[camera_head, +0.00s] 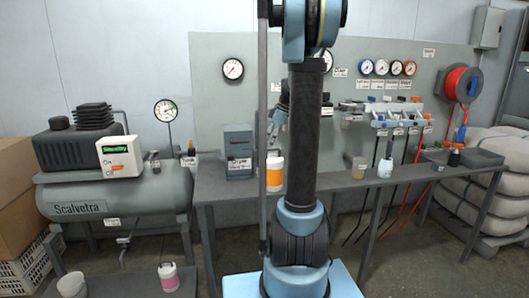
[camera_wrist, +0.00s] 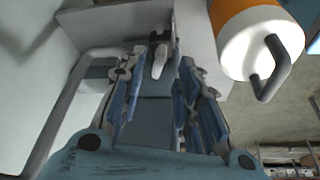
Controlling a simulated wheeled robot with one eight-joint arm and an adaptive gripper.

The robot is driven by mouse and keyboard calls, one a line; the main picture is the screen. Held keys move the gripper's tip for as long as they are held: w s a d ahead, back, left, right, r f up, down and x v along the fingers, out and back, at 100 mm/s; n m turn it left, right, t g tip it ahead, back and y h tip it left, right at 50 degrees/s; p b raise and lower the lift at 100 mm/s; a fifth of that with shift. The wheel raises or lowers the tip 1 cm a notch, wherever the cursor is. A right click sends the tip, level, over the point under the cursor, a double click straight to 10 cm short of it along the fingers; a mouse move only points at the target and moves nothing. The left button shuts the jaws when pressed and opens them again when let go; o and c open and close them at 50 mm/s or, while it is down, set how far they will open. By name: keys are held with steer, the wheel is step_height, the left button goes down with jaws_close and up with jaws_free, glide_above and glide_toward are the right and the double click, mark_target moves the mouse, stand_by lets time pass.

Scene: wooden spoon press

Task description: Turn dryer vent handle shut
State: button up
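My gripper (camera_wrist: 160,95) is open in the wrist view, with blue-padded fingers on both sides of the picture. A small pale grey lever-like piece (camera_wrist: 159,62) shows between the fingertips; I cannot tell whether it is touched or whether it is the vent handle. An orange and white cylinder (camera_wrist: 250,40) with a bent grey handle (camera_wrist: 272,72) is at the upper right, outside the fingers. In the head view my gripper (camera_head: 279,118) is partly hidden behind my arm, above an orange and white container (camera_head: 275,172). No part is clearly labelled as the dryer vent.
A grey labelled box (camera_head: 239,152) stands on the workbench (camera_head: 340,184). A compressor tank (camera_head: 115,200) with a green display is at the left. Several gauges and a red hose reel (camera_head: 461,84) are on the wall panel. Small bottles stand on the bench's right half.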

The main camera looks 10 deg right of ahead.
mark_target(261, 153)
steer(key=shift+x, duration=2.4)
jaws_close()
